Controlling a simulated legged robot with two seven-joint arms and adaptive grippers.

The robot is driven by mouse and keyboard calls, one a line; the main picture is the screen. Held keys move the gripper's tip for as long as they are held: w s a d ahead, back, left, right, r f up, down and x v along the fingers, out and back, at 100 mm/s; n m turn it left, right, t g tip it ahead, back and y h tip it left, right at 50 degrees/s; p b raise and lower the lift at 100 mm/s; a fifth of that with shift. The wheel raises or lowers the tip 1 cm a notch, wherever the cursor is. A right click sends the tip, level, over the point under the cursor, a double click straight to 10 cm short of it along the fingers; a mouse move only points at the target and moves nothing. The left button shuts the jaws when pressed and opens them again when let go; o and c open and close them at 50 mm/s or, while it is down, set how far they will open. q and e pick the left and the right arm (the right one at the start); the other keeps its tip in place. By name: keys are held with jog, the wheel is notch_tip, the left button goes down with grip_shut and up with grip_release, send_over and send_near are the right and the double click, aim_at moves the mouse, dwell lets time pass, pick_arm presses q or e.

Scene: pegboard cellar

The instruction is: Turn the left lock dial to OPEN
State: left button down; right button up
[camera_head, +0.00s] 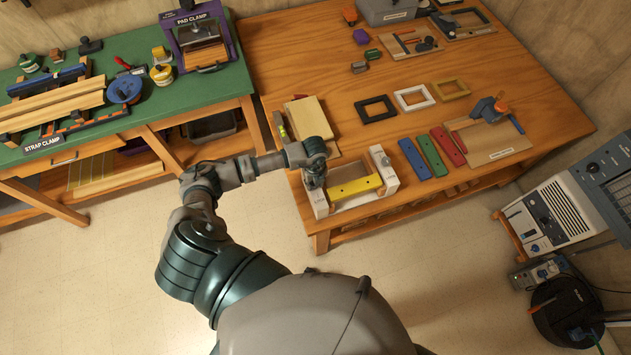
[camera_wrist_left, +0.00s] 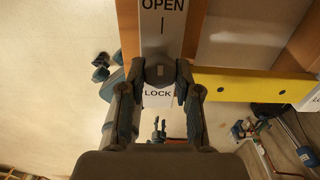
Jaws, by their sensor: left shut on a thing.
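The left lock dial (camera_wrist_left: 160,73) is a small dark knob on a white plate (camera_wrist_left: 162,36), seen in the left wrist view. The word OPEN is printed above it and the word LOCK below it. My left gripper (camera_wrist_left: 160,84) is shut on the dial, one finger on each side. I cannot tell which word the dial points to. In the head view my left gripper (camera_head: 314,181) is over the left white block (camera_head: 319,203) of a frame at the table's front edge and hides the dial.
A yellow bar (camera_head: 354,187) spans from the left block to the right white block (camera_head: 384,168), which carries a dark dial. Blue, green and red bars (camera_head: 437,154) lie to the right. A light wooden board (camera_head: 308,118) lies behind the gripper. Floor is open in front of the table.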

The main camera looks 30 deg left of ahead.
pick_arm(q)
jog(key=shift+w+a+r, duration=0.3)
jog(key=shift+w+r, duration=0.15)
jog(key=shift+r, duration=0.05)
jog(key=c, duration=0.8)
grip_release()
jog(key=shift+s, duration=0.3)
notch_tip(320, 180, up, 12)
jog(key=shift+f, duration=0.1)
